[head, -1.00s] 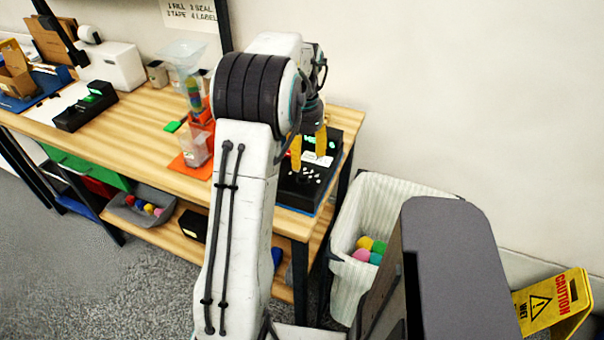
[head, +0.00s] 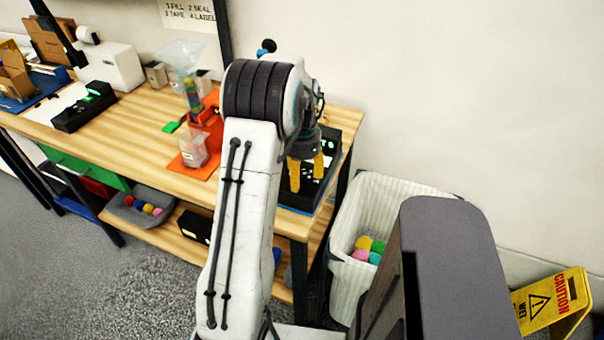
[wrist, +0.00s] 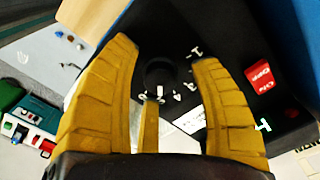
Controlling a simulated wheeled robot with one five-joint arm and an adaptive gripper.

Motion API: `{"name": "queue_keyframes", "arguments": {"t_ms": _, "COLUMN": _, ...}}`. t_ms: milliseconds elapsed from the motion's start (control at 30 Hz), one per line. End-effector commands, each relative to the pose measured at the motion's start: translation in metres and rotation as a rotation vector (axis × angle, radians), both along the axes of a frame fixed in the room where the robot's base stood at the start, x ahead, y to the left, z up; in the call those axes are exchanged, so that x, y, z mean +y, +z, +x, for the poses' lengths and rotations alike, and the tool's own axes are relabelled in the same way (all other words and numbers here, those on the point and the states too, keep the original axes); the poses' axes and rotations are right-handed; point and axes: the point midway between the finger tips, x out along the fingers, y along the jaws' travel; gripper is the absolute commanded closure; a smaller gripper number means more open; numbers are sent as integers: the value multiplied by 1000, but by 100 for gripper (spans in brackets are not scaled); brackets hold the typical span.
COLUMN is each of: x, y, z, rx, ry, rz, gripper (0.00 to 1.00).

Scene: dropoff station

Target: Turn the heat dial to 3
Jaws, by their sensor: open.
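The heat sealer, a black device (head: 328,143), stands at the right end of the wooden bench, partly hidden by my arm in the head view. In the wrist view its dark round dial (wrist: 159,74) lies between my finger ends, with white numerals below and to its right. My gripper (head: 306,183) has yellow fingers, open, pointing down over the device's front part. In the wrist view my gripper (wrist: 165,54) has its fingers spread on both sides of the dial; contact cannot be told.
A red switch (wrist: 262,78) sits right of the dial. An orange stand (head: 207,135) with a clear container is left of my arm. A white bin (head: 345,285) with coloured balls stands right of the bench. A yellow caution sign (head: 550,303) is at far right.

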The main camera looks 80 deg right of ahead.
Motion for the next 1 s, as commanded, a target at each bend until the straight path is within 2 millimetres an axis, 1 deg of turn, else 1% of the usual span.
{"name": "queue_keyframes", "arguments": {"t_ms": 133, "x": 0, "y": 0, "z": 0, "rx": 0, "ry": 0, "rz": 0, "gripper": 43}}
{"name": "queue_keyframes", "arguments": {"t_ms": 167, "x": 0, "y": 0, "z": 0, "rx": 0, "ry": 0, "rz": 0, "gripper": 41}}
{"name": "queue_keyframes", "arguments": {"t_ms": 800, "x": 0, "y": 0, "z": 0, "rx": 0, "ry": 0, "rz": 0, "gripper": 98}}
{"name": "queue_keyframes", "arguments": {"t_ms": 833, "x": 0, "y": 0, "z": 0, "rx": -1, "ry": 0, "rz": 1, "gripper": 100}}
{"name": "queue_keyframes", "arguments": {"t_ms": 1000, "x": 0, "y": 0, "z": 0, "rx": 0, "ry": 0, "rz": 1, "gripper": 100}}
